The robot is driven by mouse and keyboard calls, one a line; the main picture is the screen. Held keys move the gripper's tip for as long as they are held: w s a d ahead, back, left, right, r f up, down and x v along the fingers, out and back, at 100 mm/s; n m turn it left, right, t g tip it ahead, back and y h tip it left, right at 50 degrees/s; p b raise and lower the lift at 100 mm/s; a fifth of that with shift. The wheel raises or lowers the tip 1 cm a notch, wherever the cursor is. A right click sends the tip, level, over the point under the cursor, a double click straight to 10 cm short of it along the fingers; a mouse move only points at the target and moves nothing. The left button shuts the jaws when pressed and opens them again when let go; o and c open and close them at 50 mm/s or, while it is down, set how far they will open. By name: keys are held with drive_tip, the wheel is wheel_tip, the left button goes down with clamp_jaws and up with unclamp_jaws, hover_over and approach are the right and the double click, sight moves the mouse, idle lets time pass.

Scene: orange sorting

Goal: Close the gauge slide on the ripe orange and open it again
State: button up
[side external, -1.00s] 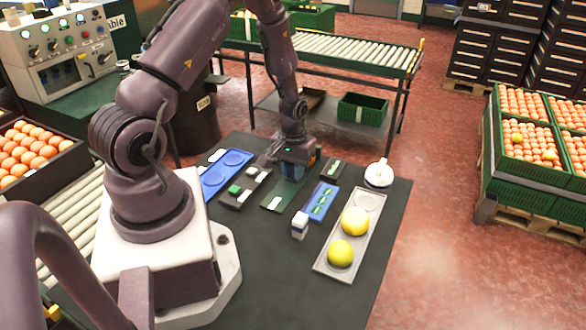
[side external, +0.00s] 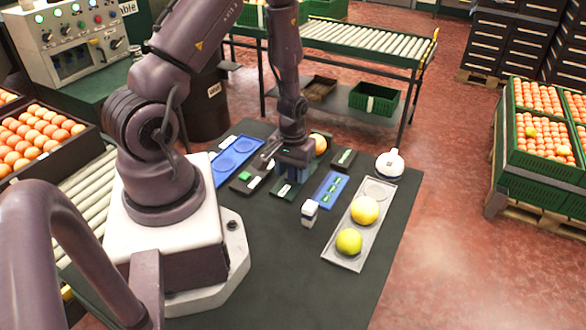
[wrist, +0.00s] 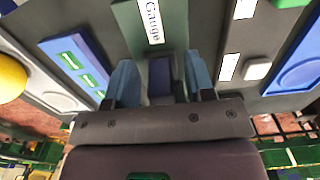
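An orange fruit (side external: 320,144) shows just behind my gripper in the side view, partly hidden by it; the wrist view does not show it. My gripper (side external: 291,176) is low over the dark green gauge board (side external: 282,194), pointing down. In the wrist view the "Gauge" label (wrist: 153,20) lies ahead of the fingers. My gripper (wrist: 160,82) has its two blue fingers apart, with a dark blue block (wrist: 160,72), perhaps the slide's grip, between them. Narrow gaps seem to show on both sides of it. Contact between slide and fruit is hidden.
A grey tray (side external: 340,256) at right holds two yellow fruits (side external: 364,210). Between it and the gauge are a blue plate with green marks (side external: 329,189) and a small white block (side external: 309,213). A blue two-ring plate (side external: 226,172) lies left; a white round device (side external: 389,164) stands at back right.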

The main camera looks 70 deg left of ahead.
wheel_tip(320, 180, up, 13)
idle(0.7)
idle(0.3)
drive_tip(key=s+d+r+m+t, duration=0.2)
drive_tip(key=d+r+m, duration=0.2)
drive_tip(key=d+r, duration=0.3)
drive_tip(key=s+d+r+m+t, duration=0.3)
drive_tip(key=d+r+m, duration=0.2)
drive_tip(key=r, duration=0.8)
drive_tip(key=d, duration=0.3)
drive_tip(key=shift+s+d+r+t, duration=0.15)
drive_tip(key=shift+s+t, duration=0.15)
drive_tip(key=shift+s, duration=0.05)
